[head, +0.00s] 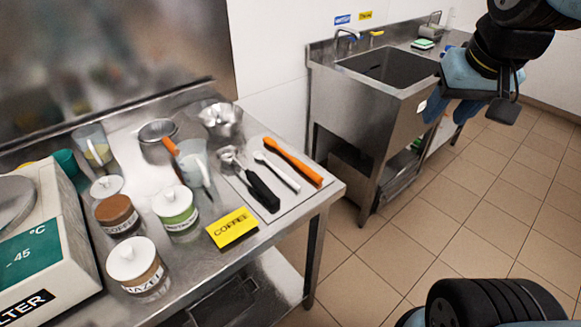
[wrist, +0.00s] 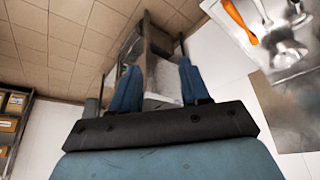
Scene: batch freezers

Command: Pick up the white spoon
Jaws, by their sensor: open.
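The white spoon (head: 278,172) lies on a pale mat (head: 291,202) on the steel table, between an orange spatula (head: 293,162) and a black-handled scoop (head: 255,183). In the wrist view a thin white handle (wrist: 263,12), apparently the spoon, shows at the top right beside the orange tool (wrist: 239,20). My gripper (head: 447,108) hangs in the air at the upper right, in front of the sink unit and well away from the spoon. Its two blue fingers (wrist: 160,90) are apart with nothing between them.
On the table stand lidded jars (head: 177,208), a jug (head: 193,160), a metal bowl (head: 220,119), a sieve (head: 158,138) and a yellow COFFEE sign (head: 232,229). A sink unit (head: 370,110) stands behind. Tiled floor (head: 430,220) at the right is clear.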

